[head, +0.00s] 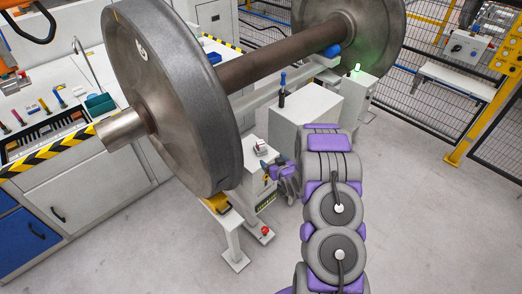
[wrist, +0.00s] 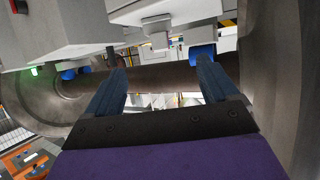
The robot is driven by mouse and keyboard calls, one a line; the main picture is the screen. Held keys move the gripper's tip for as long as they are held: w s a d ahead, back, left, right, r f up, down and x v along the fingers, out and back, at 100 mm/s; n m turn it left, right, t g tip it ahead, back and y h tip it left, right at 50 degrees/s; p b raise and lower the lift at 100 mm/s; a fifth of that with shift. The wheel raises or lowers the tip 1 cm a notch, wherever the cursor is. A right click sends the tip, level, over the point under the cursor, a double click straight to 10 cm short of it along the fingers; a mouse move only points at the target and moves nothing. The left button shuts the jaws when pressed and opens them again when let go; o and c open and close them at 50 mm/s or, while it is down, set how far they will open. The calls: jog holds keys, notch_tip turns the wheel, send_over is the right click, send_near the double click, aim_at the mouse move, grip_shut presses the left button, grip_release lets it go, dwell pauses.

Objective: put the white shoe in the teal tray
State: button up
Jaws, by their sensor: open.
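The teal tray (head: 99,103) sits on the workbench at the left in the head view, beside the big wheel. A small white piece (head: 261,147), which looks like the white shoe, is on top of the grey post by the wheel's lower right. In the wrist view a white block (wrist: 157,34), perhaps the same shoe, shows above and between my fingers. My gripper (head: 268,169) is beside the post, just below the white piece. In the wrist view my gripper (wrist: 160,72) has its two blue fingers wide apart with nothing between them.
The large wheelset (head: 185,95) stands between my arm and the workbench (head: 85,185); its axle (head: 285,57) runs to the back right. A grey cabinet (head: 303,115) stands behind the post. Fencing (head: 440,85) is at the right. The floor at lower right is clear.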

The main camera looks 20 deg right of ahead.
aim_at(263, 150)
jog(key=b+x, duration=0.1)
jog(key=x, duration=1.1)
jog(key=shift+w+b, duration=0.15)
jog(key=shift+b, duration=0.2)
jog(key=shift+w+f, duration=0.55)
jog(key=shift+w, duration=0.1)
jog(key=shift+b+x, duration=0.5)
jog(key=shift+x, duration=1.3)
jog(key=shift+d+r, duration=0.1)
jog(key=shift+r, duration=0.05)
jog(key=shift+c, duration=0.3)
